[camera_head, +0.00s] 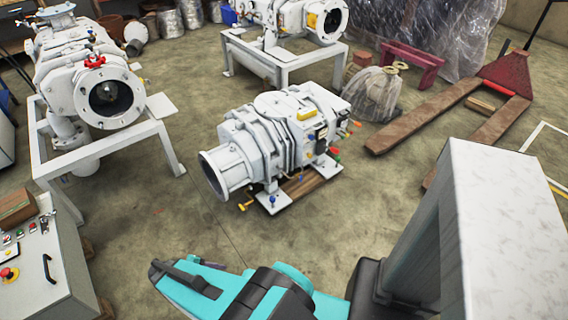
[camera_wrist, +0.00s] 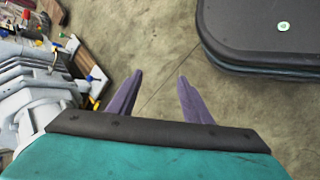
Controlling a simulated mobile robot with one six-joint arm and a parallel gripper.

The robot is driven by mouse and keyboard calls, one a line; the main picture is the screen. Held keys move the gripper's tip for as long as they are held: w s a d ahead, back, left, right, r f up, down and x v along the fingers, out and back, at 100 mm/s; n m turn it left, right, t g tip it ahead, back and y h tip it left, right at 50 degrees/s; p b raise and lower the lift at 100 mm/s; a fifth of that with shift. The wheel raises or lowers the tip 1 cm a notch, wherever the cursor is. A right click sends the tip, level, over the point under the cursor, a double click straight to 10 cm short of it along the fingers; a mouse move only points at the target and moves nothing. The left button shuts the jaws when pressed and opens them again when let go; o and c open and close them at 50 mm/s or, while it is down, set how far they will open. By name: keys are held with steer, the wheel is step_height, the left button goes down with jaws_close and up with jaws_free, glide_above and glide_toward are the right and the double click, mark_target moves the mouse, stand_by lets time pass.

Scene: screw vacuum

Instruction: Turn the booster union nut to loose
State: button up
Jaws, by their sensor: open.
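I cannot pick out the booster union nut for certain in either view. A white booster-like pump (camera_head: 285,140) stands low on the floor in the middle of the head view, with small red, green, yellow and blue handles and fittings on it. In the wrist view, part of a pale machine (camera_wrist: 40,90) fills the left edge, with yellow and blue fittings (camera_wrist: 95,76) beside my left finger. My gripper (camera_wrist: 160,76) is open, its two purple fingers apart with only bare floor seen between them. In the head view my teal arm is at the bottom, in front of the pump.
A larger white machine with a red valve handle (camera_head: 95,62) stands on a frame at left. Another white machine (camera_head: 300,20) is at the back. A control box with a red button (camera_head: 10,274) is at lower left. A red pallet jack (camera_head: 500,75) is at right. Open floor surrounds the middle pump.

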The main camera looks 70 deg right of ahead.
steer(key=s+a+r+y+p, duration=0.2)
steer(key=a+r+p, duration=0.2)
steer(key=a, duration=0.3)
steer(key=s+a+r+y+p, duration=0.2)
steer(key=a+r+p, duration=0.2)
steer(key=a, duration=0.4)
steer(key=s+a+r+n+y+p, duration=0.1)
steer(key=s+a+r+y+p, duration=0.1)
steer(key=a+r+p, duration=0.2)
steer(key=a+r, duration=0.1)
steer(key=a, duration=0.2)
steer(key=shift+s+a, duration=0.2)
steer(key=shift+a, duration=0.1)
steer(key=shift+c, duration=0.4)
steer(key=shift+c, duration=1.4)
